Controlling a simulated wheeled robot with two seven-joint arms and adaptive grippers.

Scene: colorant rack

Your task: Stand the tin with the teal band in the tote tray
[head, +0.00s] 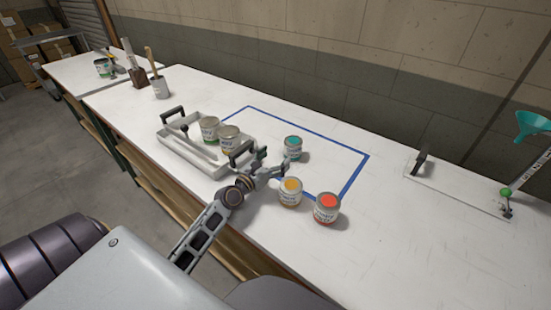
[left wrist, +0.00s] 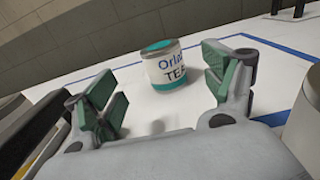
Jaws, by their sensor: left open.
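The tin with the teal band (head: 293,148) stands upright on the white table, inside the blue outline. In the left wrist view the teal tin (left wrist: 165,66) stands ahead, just beyond the fingertips and between them in the picture. My left gripper (head: 277,168) is open and empty, pointing at the tin; its green-padded fingers (left wrist: 168,88) are spread wide. The grey tote tray (head: 187,152) with two dark handles sits left of the gripper. My right gripper is not in view.
A yellow-topped tin (head: 290,192) and a red-topped tin (head: 327,208) stand close to the right of my left gripper. A brush in a cup (head: 161,88) stands farther back. A white board with a handle (head: 455,187) lies at the right.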

